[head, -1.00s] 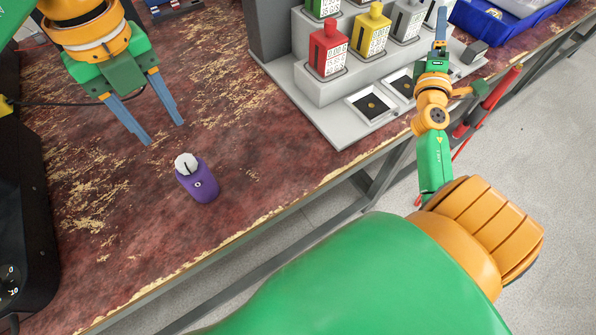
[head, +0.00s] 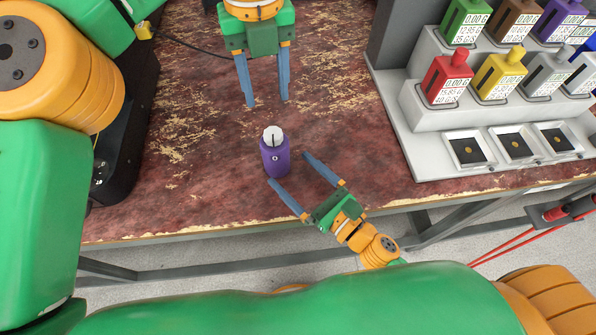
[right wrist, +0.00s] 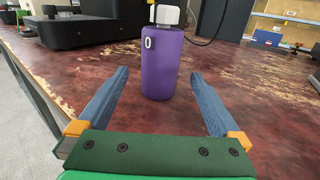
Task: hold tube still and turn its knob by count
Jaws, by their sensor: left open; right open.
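The purple tube (head: 275,160) stands on the worn red table, with a white knob (head: 273,136) on its top end. The knob has a dark line on it, and the tube bears a white mark like a 0. In the right wrist view the tube (right wrist: 161,65) stands upright between and beyond my fingertips, with its knob (right wrist: 166,14) at the top edge. My left gripper (head: 267,103) is open and empty, behind and above the tube. My right gripper (head: 289,169) is open, its fingers pointing at the tube from the front right, touching nothing that I can see.
A grey stepped rack (head: 408,138) with several coloured bottles, such as the red one (head: 447,80), stands at the right. Small square trays (head: 468,150) line its front. A black machine (head: 128,125) stands at the left. The table around the tube is clear.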

